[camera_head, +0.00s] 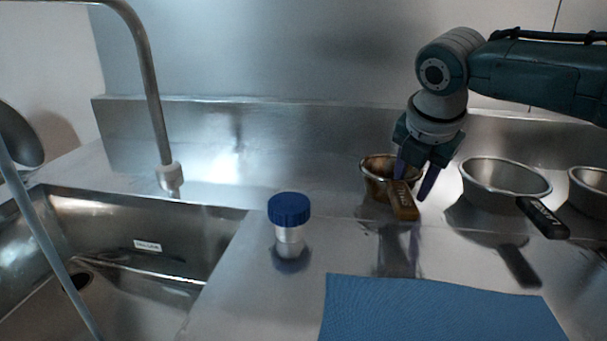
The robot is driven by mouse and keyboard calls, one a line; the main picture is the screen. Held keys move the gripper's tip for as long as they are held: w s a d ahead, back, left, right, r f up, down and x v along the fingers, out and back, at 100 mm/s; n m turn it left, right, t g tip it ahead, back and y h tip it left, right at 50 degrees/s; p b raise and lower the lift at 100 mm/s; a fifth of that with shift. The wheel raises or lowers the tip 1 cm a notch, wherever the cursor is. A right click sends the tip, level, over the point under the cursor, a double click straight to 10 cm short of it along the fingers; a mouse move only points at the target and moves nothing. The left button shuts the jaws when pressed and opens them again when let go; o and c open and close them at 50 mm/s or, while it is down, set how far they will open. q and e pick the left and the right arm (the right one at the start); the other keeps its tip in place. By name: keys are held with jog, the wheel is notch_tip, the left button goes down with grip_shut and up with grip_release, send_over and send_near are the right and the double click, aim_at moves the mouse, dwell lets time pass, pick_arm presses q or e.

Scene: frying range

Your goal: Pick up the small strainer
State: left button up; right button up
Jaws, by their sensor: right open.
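A small strainer with a brownish bowl (374,174) and a brown handle (403,203) sits on the steel counter, right of the middle. Its handle points toward the front. My right gripper (412,187) comes down from above with its fingers pointing down. Its two dark fingers are apart, one on each side of the handle near the bowl. I cannot tell whether either finger touches it. Part of the bowl's right side is hidden behind the gripper. My left gripper is not in view.
A larger steel strainer with a black handle (542,217) stands just right of the gripper, and another bowl (590,190) is at the right edge. A blue-lidded jar (289,222) stands left. A blue mat (435,310) lies in front. A sink (120,250) is at left.

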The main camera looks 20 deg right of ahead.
grip_shut()
dwell(1.3)
